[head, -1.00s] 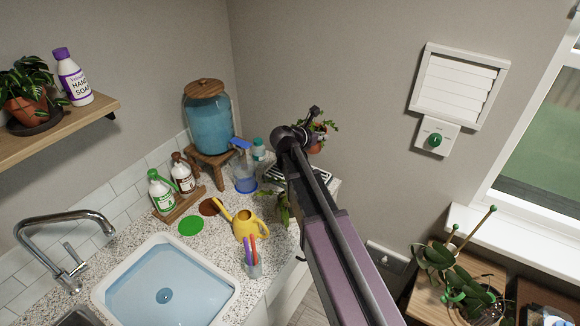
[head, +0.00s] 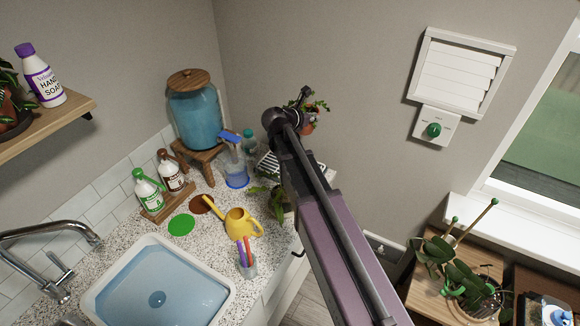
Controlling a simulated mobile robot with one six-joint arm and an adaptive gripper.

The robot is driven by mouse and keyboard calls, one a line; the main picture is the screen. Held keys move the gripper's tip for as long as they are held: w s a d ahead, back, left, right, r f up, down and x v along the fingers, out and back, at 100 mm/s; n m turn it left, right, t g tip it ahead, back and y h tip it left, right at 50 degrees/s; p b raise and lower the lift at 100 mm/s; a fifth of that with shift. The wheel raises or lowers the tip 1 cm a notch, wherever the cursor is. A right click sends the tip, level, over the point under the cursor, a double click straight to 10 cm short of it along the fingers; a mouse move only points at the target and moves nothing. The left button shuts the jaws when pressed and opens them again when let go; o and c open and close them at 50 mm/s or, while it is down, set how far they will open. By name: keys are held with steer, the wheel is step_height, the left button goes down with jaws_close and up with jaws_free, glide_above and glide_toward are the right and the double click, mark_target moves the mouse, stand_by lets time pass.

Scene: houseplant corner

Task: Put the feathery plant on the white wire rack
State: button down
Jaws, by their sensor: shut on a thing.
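A small green plant in a terracotta pot (head: 308,127) is at the far end of my arm, partly hidden behind it; its fine leaves (head: 319,106) show to the right. I take it for the feathery plant, though its leaf shape is too small to tell well. My gripper (head: 304,100) is shut on it, with the fingers mostly hidden. The white wire rack (head: 268,164) stands at the far end of the counter, partly covered by my arm. The pot appears above and behind the rack in the picture, seemingly held in the air.
A leafy plant (head: 262,197) is just in front of the rack. The sink (head: 160,285) is nearer. An orchid (head: 460,270) stands at right.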

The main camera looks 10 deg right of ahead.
mark_target(301, 134)
steer(key=shift+a+f, duration=0.1)
steer(key=shift+a, duration=0.05)
steer(key=a+f+b, duration=0.1)
steer(key=f+b, duration=0.1)
steer(key=w+a+f+b, duration=0.1)
steer(key=f+b, duration=0.2)
steer(key=w+a+f+b, duration=0.1)
steer(key=f+b, duration=0.2)
steer(key=shift+w+a+f, duration=0.1)
steer(key=shift+a+f, duration=0.1)
steer(key=shift+a, duration=0.1)
steer(key=shift+w+a+f+b, duration=0.15)
steer(key=shift+a+f+b, duration=0.2)
steer(key=shift+f+b, duration=0.35)
steer(key=shift+r, duration=0.15)
step_height(301, 134, down, 6)
steer(key=b, duration=0.6)
steer(key=shift+f, duration=0.2)
steer(key=shift+f+b, duration=1.8)
steer(key=shift+b, duration=0.25)
steer(key=shift+f, duration=0.1)
